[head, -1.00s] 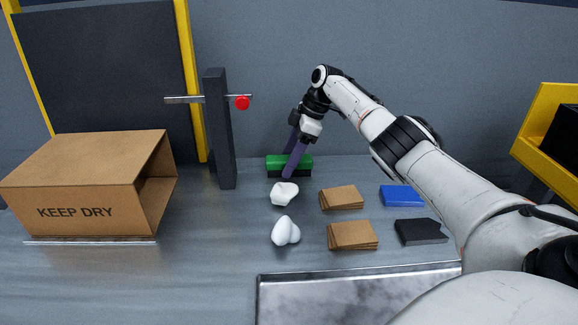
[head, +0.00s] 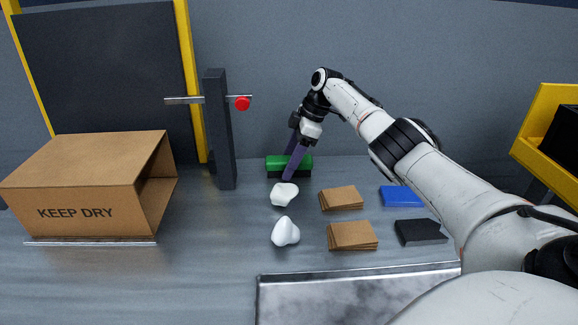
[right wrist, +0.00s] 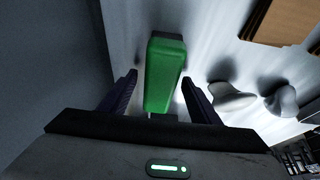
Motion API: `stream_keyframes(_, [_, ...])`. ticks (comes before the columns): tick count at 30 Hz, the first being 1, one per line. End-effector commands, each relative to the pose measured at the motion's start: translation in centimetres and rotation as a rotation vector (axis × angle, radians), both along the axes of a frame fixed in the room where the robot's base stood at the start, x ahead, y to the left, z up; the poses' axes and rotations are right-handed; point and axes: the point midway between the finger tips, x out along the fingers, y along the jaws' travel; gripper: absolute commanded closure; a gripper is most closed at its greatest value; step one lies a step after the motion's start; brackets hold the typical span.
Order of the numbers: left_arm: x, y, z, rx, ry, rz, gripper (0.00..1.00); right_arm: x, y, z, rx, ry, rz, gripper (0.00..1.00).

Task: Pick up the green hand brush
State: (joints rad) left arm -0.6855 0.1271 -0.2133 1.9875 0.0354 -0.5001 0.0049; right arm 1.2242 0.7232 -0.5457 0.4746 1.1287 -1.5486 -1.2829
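The green hand brush (head: 302,162) lies on the grey surface near the back wall, with a green top and a dark underside. In the right wrist view the green brush (right wrist: 164,75) lies between the fingertips of my right gripper (right wrist: 160,80). Gaps show on both sides, so the gripper is open. Part of the brush is hidden behind the near finger in the head view. My left gripper is not in view.
Two white lumps (head: 284,194) (head: 286,232) lie in front of the brush. Cardboard stacks (head: 342,198), a blue block (head: 402,196) and a dark block (head: 420,232) lie to the right. A dark post (head: 220,130) and an open cardboard box (head: 80,185) stand left.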

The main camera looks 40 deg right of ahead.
Motion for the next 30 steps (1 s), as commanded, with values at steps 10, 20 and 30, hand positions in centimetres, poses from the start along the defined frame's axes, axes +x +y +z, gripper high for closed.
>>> stream_keyframes(10, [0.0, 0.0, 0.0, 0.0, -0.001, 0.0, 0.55, 0.0, 0.0, 0.1, 0.001, -0.001, 0.001, 0.9])
stream_keyframes(20, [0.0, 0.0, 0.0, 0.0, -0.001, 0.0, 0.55, 0.1, 0.1, 2.0, 0.0, -0.006, 0.003, 0.9])
stream_keyframes(30, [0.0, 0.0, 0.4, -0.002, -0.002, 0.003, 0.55, 0.1, 0.0, 8.9, 0.001, -0.005, 0.001, 0.9])
